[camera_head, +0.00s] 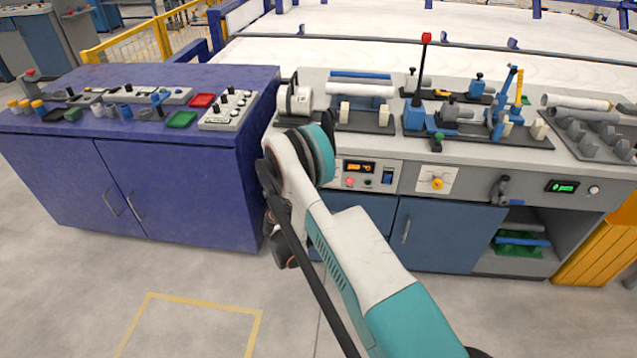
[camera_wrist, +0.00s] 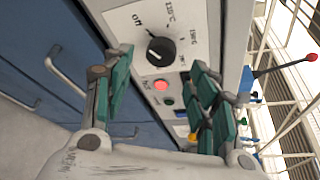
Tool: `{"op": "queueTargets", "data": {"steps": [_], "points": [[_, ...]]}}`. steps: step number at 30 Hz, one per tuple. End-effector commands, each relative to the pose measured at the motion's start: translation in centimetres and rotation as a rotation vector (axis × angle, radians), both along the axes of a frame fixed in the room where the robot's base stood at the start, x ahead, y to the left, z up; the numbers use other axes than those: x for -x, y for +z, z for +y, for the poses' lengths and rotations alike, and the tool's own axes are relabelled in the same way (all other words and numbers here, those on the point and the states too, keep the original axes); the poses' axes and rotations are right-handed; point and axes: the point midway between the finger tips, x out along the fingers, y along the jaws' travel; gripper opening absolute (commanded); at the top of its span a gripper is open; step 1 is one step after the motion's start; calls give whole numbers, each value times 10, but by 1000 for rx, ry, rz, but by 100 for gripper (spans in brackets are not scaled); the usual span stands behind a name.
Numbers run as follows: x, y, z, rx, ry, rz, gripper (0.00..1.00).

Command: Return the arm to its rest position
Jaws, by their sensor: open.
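In the wrist view my gripper (camera_wrist: 160,62) is open, with its teal finger pads spread wide and nothing between them. It faces the front panel of a workbench, where a white plate with a black dial (camera_wrist: 160,50) and a red button (camera_wrist: 161,85) show past the fingers. In the head view my arm (camera_head: 335,235) rises from the lower right and bends in front of the gap between the two benches. My gripper cannot be made out there, hidden behind the arm links.
A purple cabinet (camera_head: 190,165) with small parts on top stands left. The grey bench (camera_head: 400,155) carries a white pipe (camera_head: 359,90), fixtures and a red-knobbed lever (camera_head: 426,45). A rack (camera_head: 590,140) holds another pipe (camera_head: 575,102) at right. The floor in front is open.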

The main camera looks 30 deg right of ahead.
Motion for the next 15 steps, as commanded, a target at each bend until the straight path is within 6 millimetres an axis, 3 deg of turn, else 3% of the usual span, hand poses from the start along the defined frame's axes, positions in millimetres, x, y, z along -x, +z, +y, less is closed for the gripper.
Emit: {"op": "queueTargets", "data": {"steps": [15], "points": [[6,2,8,0,1,0,53]]}}
